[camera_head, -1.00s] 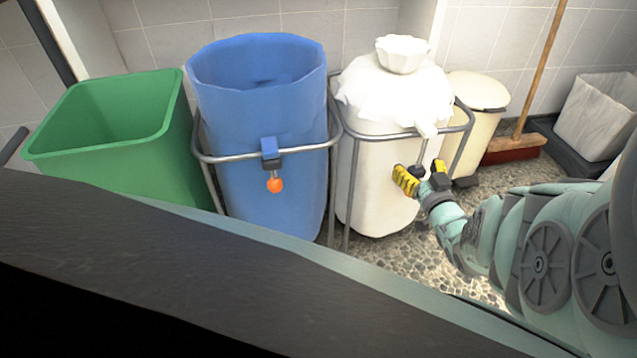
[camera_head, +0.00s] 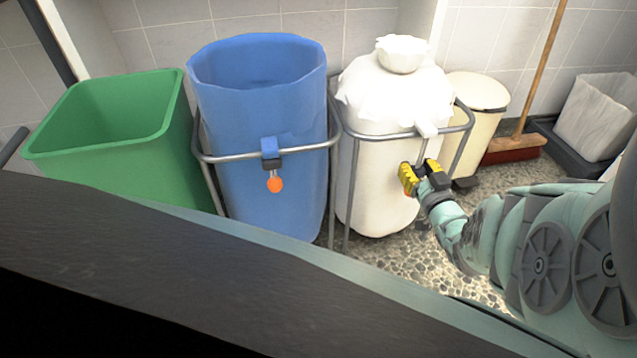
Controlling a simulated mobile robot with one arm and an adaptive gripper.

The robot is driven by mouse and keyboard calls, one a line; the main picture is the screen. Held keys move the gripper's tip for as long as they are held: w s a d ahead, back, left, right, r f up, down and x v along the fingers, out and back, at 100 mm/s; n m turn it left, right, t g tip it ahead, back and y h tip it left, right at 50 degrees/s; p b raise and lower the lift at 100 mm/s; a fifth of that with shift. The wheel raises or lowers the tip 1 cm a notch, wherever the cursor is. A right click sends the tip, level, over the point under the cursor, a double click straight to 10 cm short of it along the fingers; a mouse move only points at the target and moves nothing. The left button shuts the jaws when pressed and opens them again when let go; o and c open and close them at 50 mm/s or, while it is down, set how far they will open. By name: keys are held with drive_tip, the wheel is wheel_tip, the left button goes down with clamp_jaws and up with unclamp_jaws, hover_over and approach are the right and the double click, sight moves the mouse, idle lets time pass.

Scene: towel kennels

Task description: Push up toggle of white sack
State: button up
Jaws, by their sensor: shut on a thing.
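The white sack (camera_head: 375,185) stands upright in a grey metal frame, its top gathered into a bunch. Its toggle (camera_head: 423,147) is at the front right of the frame's rail, with a white clip on top and a thin stem hanging down. My gripper (camera_head: 416,177), with yellow and black fingers, is shut on the lower end of this toggle, just below the rail in front of the sack. The fingers mostly hide the toggle's knob; a little orange shows at the left finger.
The open blue sack (camera_head: 262,190), left of the white one, has its own toggle (camera_head: 275,184) with an orange knob hanging down. A green bin (camera_head: 115,160) stands far left. Behind on the right are a cream pedal bin (camera_head: 475,95), a broom (camera_head: 513,146) and a white-lined bin (camera_head: 595,115).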

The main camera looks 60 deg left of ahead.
sight(418, 170)
clamp_jaws()
wheel_tip(418, 170, up, 9)
drive_tip(key=p, duration=0.8)
drive_tip(key=shift+f+p, duration=0.2)
drive_tip(key=shift+p, duration=0.1)
drive_tip(key=shift+f, duration=0.1)
drive_tip(key=o, duration=1.1)
unclamp_jaws()
drive_tip(key=shift+a, duration=0.1)
drive_tip(key=shift+o, duration=0.2)
drive_tip(key=shift+s+d+f, duration=0.15)
drive_tip(key=shift+d, duration=0.15)
